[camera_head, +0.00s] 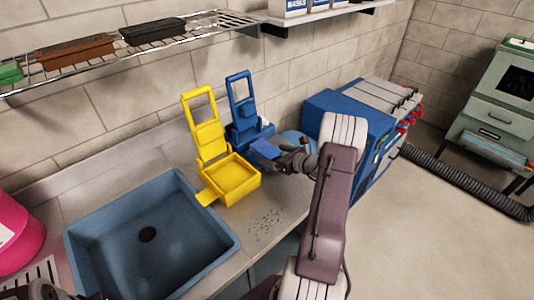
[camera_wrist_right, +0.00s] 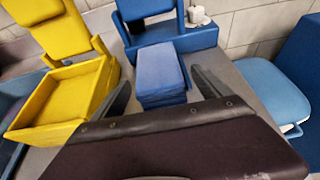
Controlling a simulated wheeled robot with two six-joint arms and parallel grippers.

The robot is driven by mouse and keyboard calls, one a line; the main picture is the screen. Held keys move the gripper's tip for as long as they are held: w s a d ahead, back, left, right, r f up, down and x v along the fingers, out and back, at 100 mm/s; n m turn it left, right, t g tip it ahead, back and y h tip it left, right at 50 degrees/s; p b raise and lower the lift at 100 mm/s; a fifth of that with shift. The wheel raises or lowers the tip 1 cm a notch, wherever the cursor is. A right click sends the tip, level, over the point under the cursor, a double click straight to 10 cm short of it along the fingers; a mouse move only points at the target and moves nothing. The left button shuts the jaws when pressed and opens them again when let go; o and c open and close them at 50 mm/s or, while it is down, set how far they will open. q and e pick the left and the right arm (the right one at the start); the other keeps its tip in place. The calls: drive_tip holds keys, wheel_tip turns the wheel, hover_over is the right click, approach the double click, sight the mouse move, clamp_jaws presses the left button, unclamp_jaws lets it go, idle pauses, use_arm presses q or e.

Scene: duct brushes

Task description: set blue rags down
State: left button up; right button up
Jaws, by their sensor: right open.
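The blue rags (camera_wrist_right: 160,72) are a neat folded stack, seen in the right wrist view in front of the blue holder (camera_wrist_right: 180,40). In the head view the rags (camera_head: 264,149) are small, at the tip of my right gripper (camera_head: 283,155). In the wrist view my right gripper (camera_wrist_right: 160,80) is open, with one finger on each side of the stack and a gap at the right. The stack seems to be on the grey counter, but its underside is hidden. The yellow holder (camera_head: 233,178) stands left of the blue holder (camera_head: 240,105).
A blue sink (camera_head: 190,225) is sunk into the counter at left. A light-blue padded item (camera_wrist_right: 270,90) lies right of my gripper. A blue cabinet (camera_head: 340,112) stands beyond the counter's right end. A wire shelf (camera_head: 190,28) hangs above. Dark specks (camera_head: 265,225) lie on the counter.

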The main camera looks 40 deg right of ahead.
drive_tip(key=v, duration=0.6)
drive_tip(key=shift+s+r, duration=0.15)
drive_tip(key=shift+s, duration=0.2)
